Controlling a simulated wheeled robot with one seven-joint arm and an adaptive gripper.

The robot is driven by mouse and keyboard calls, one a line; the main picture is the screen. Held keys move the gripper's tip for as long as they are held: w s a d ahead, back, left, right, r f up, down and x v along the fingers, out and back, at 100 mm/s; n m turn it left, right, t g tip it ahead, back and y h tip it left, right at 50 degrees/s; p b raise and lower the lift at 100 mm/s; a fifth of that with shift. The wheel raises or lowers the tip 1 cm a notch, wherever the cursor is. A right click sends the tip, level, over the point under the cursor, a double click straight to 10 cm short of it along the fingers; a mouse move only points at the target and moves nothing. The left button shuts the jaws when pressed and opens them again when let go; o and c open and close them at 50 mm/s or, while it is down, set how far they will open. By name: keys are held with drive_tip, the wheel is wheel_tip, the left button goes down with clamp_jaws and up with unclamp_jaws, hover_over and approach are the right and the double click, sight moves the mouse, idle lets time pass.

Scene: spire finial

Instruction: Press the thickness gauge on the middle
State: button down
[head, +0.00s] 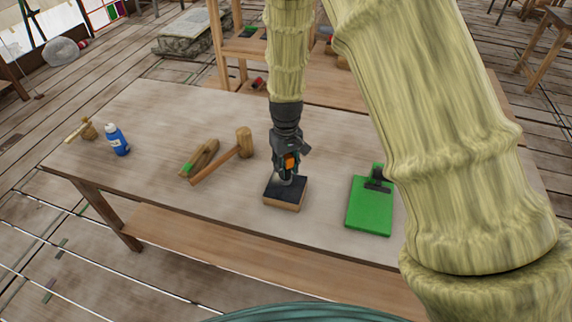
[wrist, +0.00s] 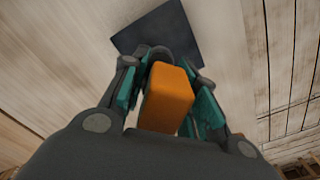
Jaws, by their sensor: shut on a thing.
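My gripper (head: 287,174) points down over the table and is shut on an orange-bodied tool, which I take to be the thickness gauge (head: 291,160). The orange body also shows in the wrist view (wrist: 166,97) between the teal finger pads, with a grey rounded part at its far end. Directly below is a wooden block with a dark top (head: 272,190). The dark top also shows in the wrist view (wrist: 180,30). The gauge's lower end appears at or just above the middle of this top; I cannot tell whether it touches.
A green board with a dark fitting (head: 369,208) lies to the right. A shelf rack (head: 240,48) is behind.

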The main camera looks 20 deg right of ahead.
drive_tip(key=shift+f+b, duration=0.3)
drive_tip(key=shift+f, duration=1.1)
idle(1.6)
drive_tip(key=shift+r, duration=0.1)
drive_tip(key=shift+r+p, duration=1.85)
drive_tip(key=shift+r, duration=0.65)
drive_tip(key=shift+f, duration=0.25)
drive_tip(key=shift+f+b, duration=1.05)
drive_tip(key=shift+f, duration=1.1)
drive_tip(key=c, duration=1)
unclamp_jaws()
drive_tip(key=shift+c, duration=0.2)
